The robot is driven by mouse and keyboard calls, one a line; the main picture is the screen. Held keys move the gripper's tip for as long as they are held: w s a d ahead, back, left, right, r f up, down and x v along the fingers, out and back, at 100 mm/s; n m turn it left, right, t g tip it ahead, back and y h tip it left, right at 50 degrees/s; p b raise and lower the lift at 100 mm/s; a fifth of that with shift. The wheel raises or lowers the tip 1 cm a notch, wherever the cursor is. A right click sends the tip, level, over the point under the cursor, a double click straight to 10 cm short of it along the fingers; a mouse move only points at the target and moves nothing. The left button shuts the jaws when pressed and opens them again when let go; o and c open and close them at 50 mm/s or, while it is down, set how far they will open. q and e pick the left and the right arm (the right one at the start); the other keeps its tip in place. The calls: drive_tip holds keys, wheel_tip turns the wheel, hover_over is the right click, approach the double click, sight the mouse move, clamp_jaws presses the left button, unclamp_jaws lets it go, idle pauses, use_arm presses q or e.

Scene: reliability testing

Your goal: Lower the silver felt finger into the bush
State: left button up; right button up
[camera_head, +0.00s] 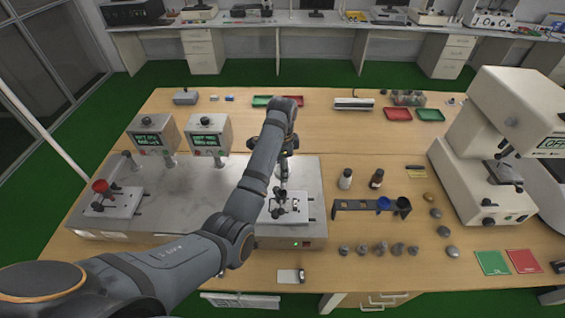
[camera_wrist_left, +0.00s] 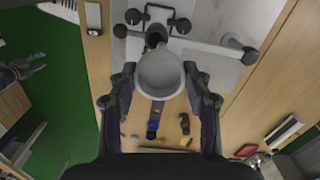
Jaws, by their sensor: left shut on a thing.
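My left gripper (camera_head: 284,180) points down over the right-hand station of the long grey bench unit. In the left wrist view its two dark fingers (camera_wrist_left: 160,92) are shut on the silver felt finger (camera_wrist_left: 160,72), a pale grey round piece. The bush (camera_wrist_left: 155,37) shows as a dark round opening in the pale fixture block, partly hidden behind the held piece. I cannot tell whether the silver piece touches it. In the head view the gripper partly covers the fixture (camera_head: 290,207). A dark jointed shape at the wrist view's left edge looks like my right gripper (camera_wrist_left: 24,71); its jaws are unclear.
A red cup-like piece (camera_head: 101,186) stands on the left station. Two display boxes (camera_head: 211,137) stand behind. Several grey pieces lie in front of the rack.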

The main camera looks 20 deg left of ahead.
use_arm(q)
drive_tip(key=shift+s+r, duration=0.15)
drive_tip(key=shift+s, duration=0.05)
drive_tip(key=shift+s+r, duration=0.2)
drive_tip(key=shift+s, duration=0.2)
drive_tip(key=shift+f, duration=0.15)
drive_tip(key=shift+w+f, duration=0.15)
drive_tip(key=shift+w, duration=0.05)
drive_tip(key=shift+s+f, duration=0.1)
drive_tip(key=shift+f, duration=0.7)
drive_tip(key=shift+s+f, duration=0.15)
drive_tip(key=shift+f, duration=0.95)
use_arm(e)
drive_tip(key=shift+s, duration=0.65)
